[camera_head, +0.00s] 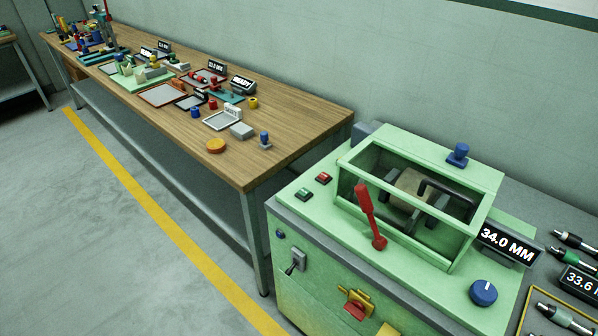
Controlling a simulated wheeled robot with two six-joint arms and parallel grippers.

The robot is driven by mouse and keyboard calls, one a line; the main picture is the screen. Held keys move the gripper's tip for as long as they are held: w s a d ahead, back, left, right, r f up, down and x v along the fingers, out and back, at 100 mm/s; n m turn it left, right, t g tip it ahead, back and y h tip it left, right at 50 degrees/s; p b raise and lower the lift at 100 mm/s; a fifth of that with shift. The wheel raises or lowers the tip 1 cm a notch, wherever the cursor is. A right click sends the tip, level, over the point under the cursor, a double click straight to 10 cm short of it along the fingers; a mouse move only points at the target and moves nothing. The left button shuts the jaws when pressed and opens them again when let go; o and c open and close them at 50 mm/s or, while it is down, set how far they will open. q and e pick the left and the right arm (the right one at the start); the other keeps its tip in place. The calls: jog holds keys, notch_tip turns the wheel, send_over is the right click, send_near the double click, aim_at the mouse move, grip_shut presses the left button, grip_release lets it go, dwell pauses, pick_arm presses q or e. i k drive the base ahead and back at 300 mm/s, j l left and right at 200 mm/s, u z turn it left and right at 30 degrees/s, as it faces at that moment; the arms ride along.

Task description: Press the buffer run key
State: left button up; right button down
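A light green machine (370,290) with a windowed housing stands at the lower right and may be the buffer. A tan roller (408,190) and dark brackets show inside the housing. On its top, left of the housing, sit a green key (303,194) and a red key (323,178) in dark frames. I cannot read any label on them, so I cannot tell which is the run key. A red lever (368,215) tilts up in front of the housing. Neither of my grippers is in view.
The machine also bears a blue knob (483,292), a toggle switch (297,261) and a "34.0 MM" sign (509,244). A wooden bench (300,115) with many small parts runs along the wall. The floor (90,220) left of the yellow line (165,223) is clear.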

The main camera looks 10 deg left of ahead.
aim_at(304, 192)
jog(key=i+j, duration=0.15)
jog(key=j, duration=0.2)
jog(key=i+j, duration=0.1)
jog(key=j, duration=0.25)
jog(key=i+j, duration=0.15)
jog(key=j, duration=0.25)
jog(key=i+j+z, duration=0.1)
jog(key=j, duration=0.25)
jog(key=i+j, duration=0.1)
jog(key=j, duration=0.25)
jog(key=i+j, duration=0.15)
jog(key=j, duration=0.25)
